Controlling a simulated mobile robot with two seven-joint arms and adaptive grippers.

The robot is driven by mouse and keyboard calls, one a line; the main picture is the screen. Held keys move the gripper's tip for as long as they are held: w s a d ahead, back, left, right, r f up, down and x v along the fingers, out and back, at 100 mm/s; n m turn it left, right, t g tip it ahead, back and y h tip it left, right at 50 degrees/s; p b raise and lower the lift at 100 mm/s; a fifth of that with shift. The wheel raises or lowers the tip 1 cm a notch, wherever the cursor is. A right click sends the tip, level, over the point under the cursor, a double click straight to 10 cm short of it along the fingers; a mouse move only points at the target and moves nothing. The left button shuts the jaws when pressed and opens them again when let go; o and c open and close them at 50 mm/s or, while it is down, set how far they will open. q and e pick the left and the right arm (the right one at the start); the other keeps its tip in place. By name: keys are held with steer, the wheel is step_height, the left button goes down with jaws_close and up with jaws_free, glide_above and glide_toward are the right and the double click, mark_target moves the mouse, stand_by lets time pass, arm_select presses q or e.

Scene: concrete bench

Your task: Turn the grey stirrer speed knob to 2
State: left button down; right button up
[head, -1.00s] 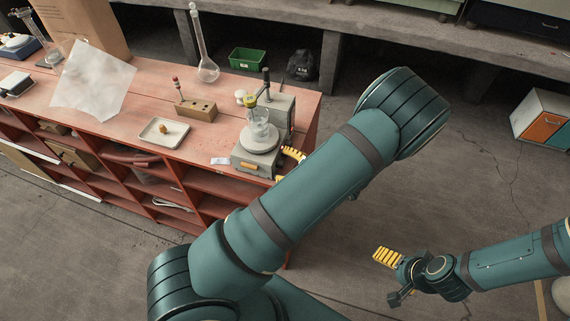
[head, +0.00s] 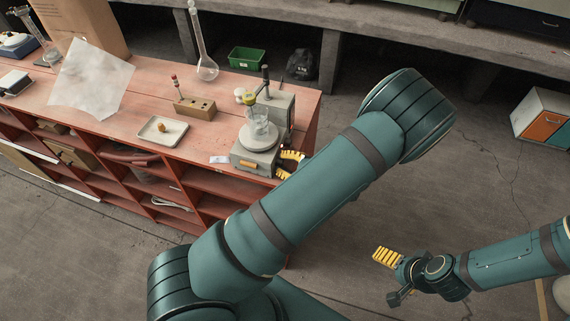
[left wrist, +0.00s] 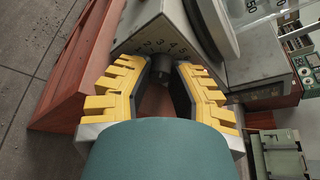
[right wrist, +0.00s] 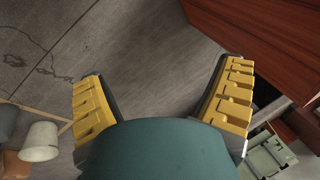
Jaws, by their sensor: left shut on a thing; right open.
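The stirrer (head: 257,158) stands at the right end of the red bench, with a glass beaker (head: 260,128) on its round plate. Its dark grey speed knob (left wrist: 161,66) sits on the sloping front face in the left wrist view, below a row of printed numbers. My left gripper (left wrist: 162,76) is shut on the knob, one fingertip on each side. In the head view the left gripper (head: 289,163) shows partly, beside the stirrer and behind my arm. The knob's pointer cannot be made out. My right gripper (head: 392,277) is open and empty, well away from the bench, over the floor.
On the bench are a white tray (head: 148,137), a wooden block (head: 200,113) and a tall flask (head: 207,68). A support rod (head: 265,80) rises behind the beaker. A green bin (head: 246,58) stands behind. Floor right of the bench is open.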

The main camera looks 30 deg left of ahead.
arm_select(q)
steer(key=n+y+b, duration=0.1)
steer(key=n+b, duration=0.1)
steer(key=b, duration=0.1)
steer(key=shift+f+t, duration=0.2)
steer(key=shift+t, duration=0.2)
steer(key=shift+s+n+t+b, duration=0.1)
steer(key=shift+n+t+b, duration=0.2)
steer(key=shift+n+b, duration=0.75)
steer(key=shift+a+r+n+y+b, duration=0.1)
steer(key=shift+n+y+b, duration=0.45)
steer(key=shift+b, duration=0.3)
arm_select(e)
step_height(320, 180, down, 7)
steer(key=s, duration=0.2)
steer(key=shift+a+f+g, duration=0.2)
steer(key=shift+g, duration=0.1)
arm_select(q)
steer(key=c, duration=0.8)
jaws_free()
steer(key=shift+s, duration=0.1)
steer(key=shift+o, duration=0.2)
arm_select(e)
steer(key=shift+r, duration=0.15)
